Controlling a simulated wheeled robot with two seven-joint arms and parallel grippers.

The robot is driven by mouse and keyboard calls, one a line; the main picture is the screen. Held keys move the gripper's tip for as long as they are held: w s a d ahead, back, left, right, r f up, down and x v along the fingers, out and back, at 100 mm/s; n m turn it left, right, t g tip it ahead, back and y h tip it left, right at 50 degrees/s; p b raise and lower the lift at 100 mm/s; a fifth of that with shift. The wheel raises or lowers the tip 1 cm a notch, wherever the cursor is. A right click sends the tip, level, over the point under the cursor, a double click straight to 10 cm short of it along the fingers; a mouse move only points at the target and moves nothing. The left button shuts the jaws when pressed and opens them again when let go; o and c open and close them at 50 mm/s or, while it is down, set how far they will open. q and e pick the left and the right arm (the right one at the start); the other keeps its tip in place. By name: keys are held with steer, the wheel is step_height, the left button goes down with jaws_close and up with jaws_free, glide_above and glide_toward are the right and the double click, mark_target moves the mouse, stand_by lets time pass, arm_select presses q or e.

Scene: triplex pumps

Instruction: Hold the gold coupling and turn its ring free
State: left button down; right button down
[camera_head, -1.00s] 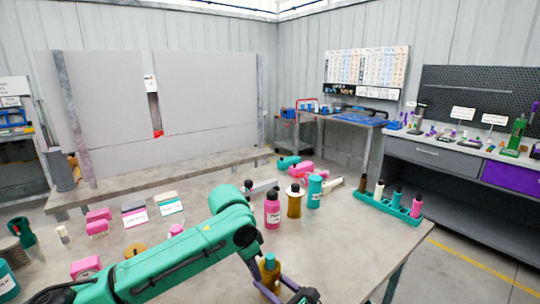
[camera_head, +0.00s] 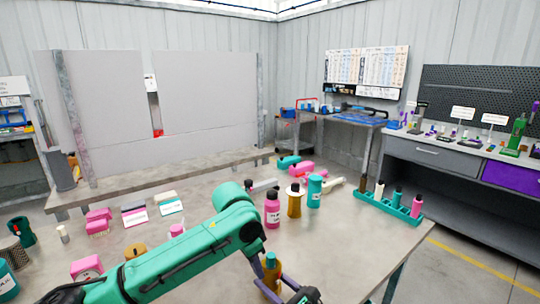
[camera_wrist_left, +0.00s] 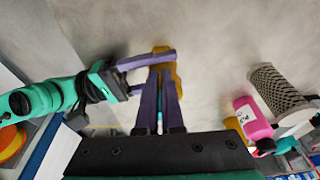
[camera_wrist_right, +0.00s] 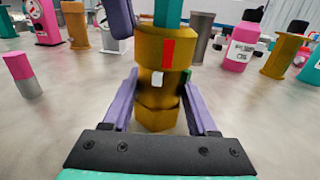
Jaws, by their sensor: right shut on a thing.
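The gold coupling (camera_wrist_right: 160,75) stands upright on the table in the right wrist view, with a teal part on top and a red and a white mark on its side. My right gripper (camera_wrist_right: 162,105) is shut on its lower part, one purple finger on each side. The coupling also shows at the bottom of the head view (camera_head: 271,272). In the left wrist view my left gripper (camera_wrist_left: 161,72) has its purple fingers close together, tips at the coupling (camera_wrist_left: 163,50). I cannot tell whether they hold it.
A pink bottle (camera_head: 272,211), a gold cylinder (camera_head: 294,203) and a teal bottle (camera_head: 314,191) stand behind the coupling. A teal rack (camera_head: 388,206) with several bottles is at the right.

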arm_select(q)
steer(key=shift+w+a, duration=0.1)
steer(key=shift+w, duration=0.2)
arm_select(e)
steer(key=shift+s+a, duration=0.2)
steer(key=shift+a, duration=0.1)
steer(key=shift+w+d, duration=0.1)
steer(key=shift+d, duration=0.1)
arm_select(q)
steer(key=d+v, duration=0.1)
steer(key=v, duration=0.5)
steer(key=shift+w+a, duration=0.15)
steer(key=shift+a, duration=0.2)
steer(key=shift+r, duration=0.1)
arm_select(e)
steer(key=shift+c, duration=0.5)
jaws_free()
